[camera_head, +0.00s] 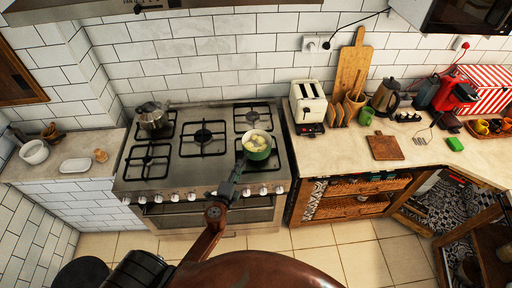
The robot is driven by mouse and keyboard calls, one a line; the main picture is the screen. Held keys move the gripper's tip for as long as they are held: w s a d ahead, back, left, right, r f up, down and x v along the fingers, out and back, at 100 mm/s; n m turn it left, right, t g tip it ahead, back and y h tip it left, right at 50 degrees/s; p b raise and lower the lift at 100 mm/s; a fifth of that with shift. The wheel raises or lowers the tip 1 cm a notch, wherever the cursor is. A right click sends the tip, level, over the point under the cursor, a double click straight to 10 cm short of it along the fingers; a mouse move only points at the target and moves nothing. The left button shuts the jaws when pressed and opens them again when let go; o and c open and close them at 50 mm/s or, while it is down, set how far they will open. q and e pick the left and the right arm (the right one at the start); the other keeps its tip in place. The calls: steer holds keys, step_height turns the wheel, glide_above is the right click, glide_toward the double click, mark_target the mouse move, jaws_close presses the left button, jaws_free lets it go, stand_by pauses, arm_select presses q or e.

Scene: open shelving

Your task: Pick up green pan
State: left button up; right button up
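The green pan (257,154) sits on the front right burner of the stove, with pale yellowish pieces of food inside. My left gripper (236,172) reaches up from the bottom of the view to the near left side of the pan, where the handle would be. The gripper and the handle overlap as dark shapes, so I cannot tell whether the fingers are open or closed on it. My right gripper is not in view.
The steel stove (180,178) has a kettle-like pot (152,117) at its back left. A toaster (308,103), cutting board (386,147) and coffee machine (455,92) stand on the right counter. The left counter holds a white bowl (35,153) and dish (75,165).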

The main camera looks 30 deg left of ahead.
mark_target(242, 160)
arm_select(q)
steer(key=x, duration=0.2)
steer(key=shift+w+a+f, duration=0.15)
steer(key=shift+w, duration=0.2)
steer(key=x, duration=0.3)
steer(key=shift+w+f+b, duration=0.15)
steer(key=shift+f+b, duration=0.1)
steer(key=shift+b, duration=0.05)
steer(key=shift+w+a, duration=0.1)
steer(key=shift+w, duration=0.05)
steer(key=c, duration=0.7)
jaws_close()
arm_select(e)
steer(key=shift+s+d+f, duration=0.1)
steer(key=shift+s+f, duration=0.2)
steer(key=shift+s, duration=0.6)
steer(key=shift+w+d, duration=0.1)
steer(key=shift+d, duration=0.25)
arm_select(q)
steer(key=shift+r, duration=0.1)
